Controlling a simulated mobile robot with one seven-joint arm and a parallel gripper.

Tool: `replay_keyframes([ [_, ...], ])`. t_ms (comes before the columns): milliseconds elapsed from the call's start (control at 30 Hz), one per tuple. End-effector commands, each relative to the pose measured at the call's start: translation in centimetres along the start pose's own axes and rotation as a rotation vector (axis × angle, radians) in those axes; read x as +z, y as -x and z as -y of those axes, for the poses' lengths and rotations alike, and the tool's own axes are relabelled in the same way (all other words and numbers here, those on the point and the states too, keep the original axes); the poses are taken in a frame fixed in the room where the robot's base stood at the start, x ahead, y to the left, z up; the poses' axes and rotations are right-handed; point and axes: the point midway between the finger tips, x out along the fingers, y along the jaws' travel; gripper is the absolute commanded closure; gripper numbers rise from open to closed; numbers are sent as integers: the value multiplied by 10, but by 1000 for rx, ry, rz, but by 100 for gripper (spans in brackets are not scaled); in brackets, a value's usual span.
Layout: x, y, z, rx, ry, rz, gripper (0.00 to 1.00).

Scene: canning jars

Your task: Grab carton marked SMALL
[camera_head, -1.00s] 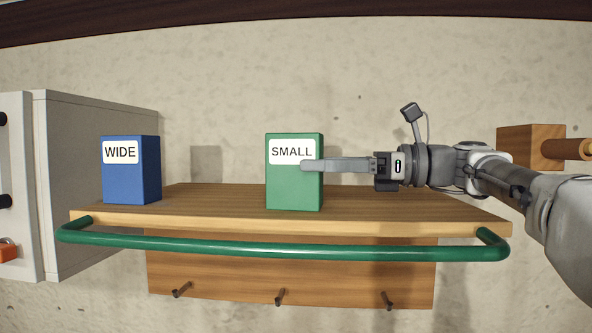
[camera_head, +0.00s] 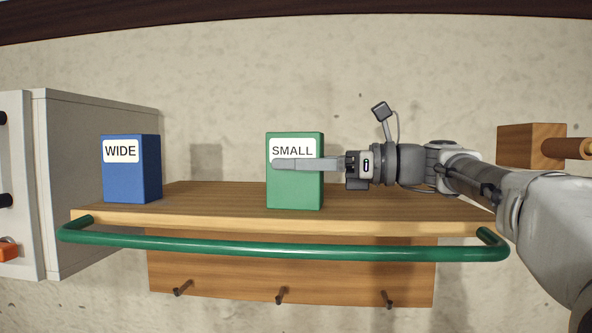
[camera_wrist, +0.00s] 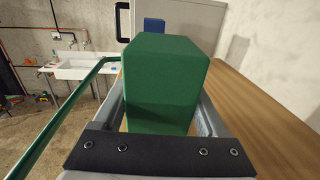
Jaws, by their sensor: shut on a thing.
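The green carton (camera_head: 295,190) with a white label reading SMALL stands upright on the wooden shelf in the head view. My gripper (camera_head: 275,164) reaches in from the right, with one finger lying across the carton's front just below the lettering. In the wrist view the green carton (camera_wrist: 165,85) sits between the two fingers of my gripper (camera_wrist: 163,110), one along each side. The jaws are shut on it. The far finger is hidden behind the carton in the head view.
A blue carton (camera_head: 125,180) marked WIDE stands at the shelf's left, beside a grey cabinet (camera_head: 95,120). A green rail (camera_head: 290,252) runs along the front of the wooden shelf (camera_head: 400,212). Pegs hang below. The shelf between the cartons is clear.

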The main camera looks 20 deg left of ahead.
Motion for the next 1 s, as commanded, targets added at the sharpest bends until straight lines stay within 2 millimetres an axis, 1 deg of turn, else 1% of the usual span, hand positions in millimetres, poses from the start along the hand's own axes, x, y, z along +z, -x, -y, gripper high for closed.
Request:
replay_keyframes([
  [33,0,0,0,0,0,0,83],
  [67,0,0,0,0,0,0,88],
  [100,0,0,0,0,1,1,90],
  [333,2,0,0,0,1,1,90],
  [467,7,0,0,0,2,1,90],
  [567,17,0,0,0,3,1,90],
  [733,44,0,0,0,5,2,90],
  [767,47,5,-3,-3,6,2,90],
  [833,54,19,-15,-5,5,1,90],
  [1000,77,46,-39,-5,4,1,90],
])
